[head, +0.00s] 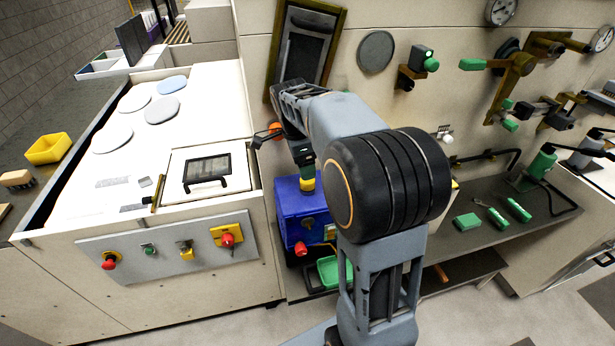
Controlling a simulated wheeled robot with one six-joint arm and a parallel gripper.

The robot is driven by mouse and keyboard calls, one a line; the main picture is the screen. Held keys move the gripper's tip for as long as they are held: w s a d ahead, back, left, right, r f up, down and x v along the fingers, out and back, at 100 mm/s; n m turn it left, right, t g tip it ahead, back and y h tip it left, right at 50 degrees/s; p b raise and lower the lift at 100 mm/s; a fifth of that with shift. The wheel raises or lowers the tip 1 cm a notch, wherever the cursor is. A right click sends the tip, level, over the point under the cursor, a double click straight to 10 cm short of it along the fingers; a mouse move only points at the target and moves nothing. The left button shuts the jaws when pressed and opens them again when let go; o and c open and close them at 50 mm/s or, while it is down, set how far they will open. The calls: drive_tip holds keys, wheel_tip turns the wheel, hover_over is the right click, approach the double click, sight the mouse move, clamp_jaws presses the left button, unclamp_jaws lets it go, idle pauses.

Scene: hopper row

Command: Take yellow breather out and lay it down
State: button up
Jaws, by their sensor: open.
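A yellow breather (307,185), a small round part, stands on top of the blue box (288,203) right of the white cabinet. My arm reaches up and over from the right, and its wrist hangs down above the blue box. My gripper (306,170) is small and dark in this view, open, right at the top of the breather. I cannot tell whether its fingers are around the breather or just above it. My large black arm joint hides the area right of the box.
A green tray (334,272) sits below the blue box, partly behind my arm. The white cabinet top (205,125) has bare room around several flat discs. A yellow bin (49,149) stands on the far-left counter. A grey shelf (480,190) at right holds green parts.

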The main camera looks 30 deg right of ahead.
sight(307, 184)
drive_tip(key=shift+s+d+f+p, duration=0.15)
drive_tip(key=shift+d+f, duration=0.1)
drive_tip(key=shift+f, duration=1.35)
drive_tip(key=shift+d+f+p, duration=0.15)
drive_tip(key=shift+d+f, duration=0.1)
drive_tip(key=shift+f, duration=1.3)
drive_tip(key=c, duration=1.1)
